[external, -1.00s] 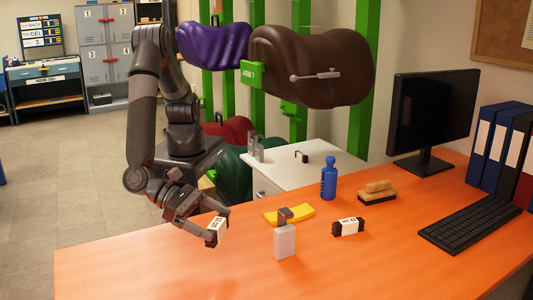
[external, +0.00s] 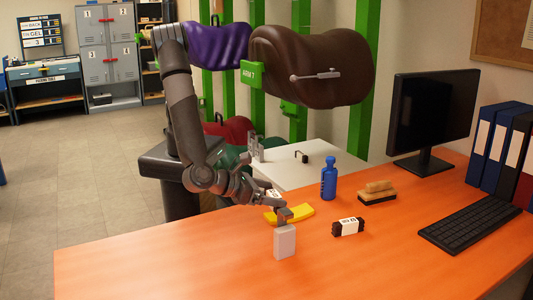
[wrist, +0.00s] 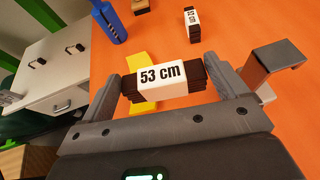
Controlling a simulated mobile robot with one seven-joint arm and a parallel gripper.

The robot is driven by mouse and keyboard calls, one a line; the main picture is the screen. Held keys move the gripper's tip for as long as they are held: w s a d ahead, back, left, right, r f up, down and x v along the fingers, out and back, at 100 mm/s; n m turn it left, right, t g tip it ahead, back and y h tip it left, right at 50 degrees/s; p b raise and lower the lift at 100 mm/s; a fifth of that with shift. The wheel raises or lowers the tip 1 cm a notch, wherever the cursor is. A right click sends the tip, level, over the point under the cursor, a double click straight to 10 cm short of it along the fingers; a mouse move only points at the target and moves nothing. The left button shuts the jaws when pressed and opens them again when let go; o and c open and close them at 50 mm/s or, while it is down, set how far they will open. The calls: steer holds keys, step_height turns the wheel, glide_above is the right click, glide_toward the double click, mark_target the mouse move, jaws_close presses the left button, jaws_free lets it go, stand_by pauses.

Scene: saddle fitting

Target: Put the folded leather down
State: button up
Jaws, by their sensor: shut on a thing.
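The folded leather (wrist: 162,84) is a dark brown, layered bundle with a white band reading "53 cm". In the wrist view my gripper (wrist: 164,78) is shut on it, one finger at each end. In the external view my gripper (external: 268,197) is over the far left part of the orange desk (external: 180,262), behind the yellow curved piece; the leather's white band (external: 274,193) shows only partly. In the wrist view the leather appears above the desk, overlapping the yellow piece (wrist: 140,106); its exact height is unclear.
A white block with a grey top (external: 285,243) stands close in front of my gripper. A second banded dark bundle (external: 347,227), a blue bottle (external: 329,182) and a brush (external: 377,194) are to the right. The desk's left front is clear. A white cabinet (external: 325,172) stands behind.

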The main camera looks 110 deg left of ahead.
steer(key=w+a+f+n+g+y, duration=0.2)
steer(key=a+n+g, duration=0.45)
steer(key=a, duration=1.25)
steer(key=a+f+n+g+y, duration=0.2)
steer(key=a+n+g+y, duration=0.35)
steer(key=a, duration=1.35)
steer(key=s+a+f+n+g+h, duration=0.1)
steer(key=s+a+f, duration=0.3)
steer(key=a, duration=0.8)
steer(key=s+a+f+n+g, duration=0.1)
steer(key=s+a+f, duration=0.4)
steer(key=a, duration=0.7)
steer(key=s+a+f+n+g+h, duration=0.1)
steer(key=s+a+f, duration=0.4)
steer(key=a, duration=0.7)
steer(key=shift+s+a+f+g+h, duration=0.1)
steer(key=shift+a+f+g+h, duration=0.1)
steer(key=shift+f+g, duration=0.15)
steer(key=shift+s+a+f+g+h, duration=0.15)
steer(key=shift+f+g, duration=0.1)
steer(key=shift+f, duration=0.55)
steer(key=shift+w+f, duration=0.1)
steer(key=shift+f, duration=1.65)
